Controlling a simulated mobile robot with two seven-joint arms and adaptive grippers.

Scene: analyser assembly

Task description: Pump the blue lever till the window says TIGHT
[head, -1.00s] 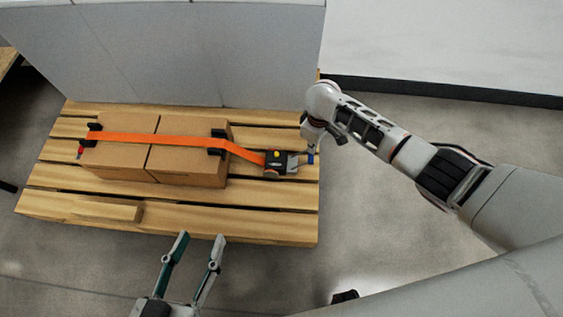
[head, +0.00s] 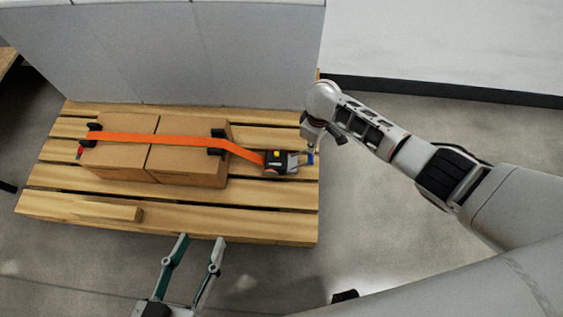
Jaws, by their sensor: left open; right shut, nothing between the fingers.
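The blue lever (head: 310,157) shows as a small blue piece at the right end of the ratchet (head: 281,163), near the pallet's right edge. The ratchet is dark and grey with a yellow spot on top; any text in its window is too small to read. The orange strap (head: 180,140) runs from it over two cardboard boxes (head: 185,165). My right gripper (head: 311,146) is at the lever, mostly hidden by its own wrist; I cannot tell whether it touches the lever. My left gripper (head: 196,240) is open and empty in front of the pallet.
The boxes stand on a wooden pallet (head: 230,222) with a loose wood block (head: 107,211) at its front left. Black corner guards (head: 217,143) sit under the strap. A grey panel (head: 170,60) stands behind. Floor is clear to the right.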

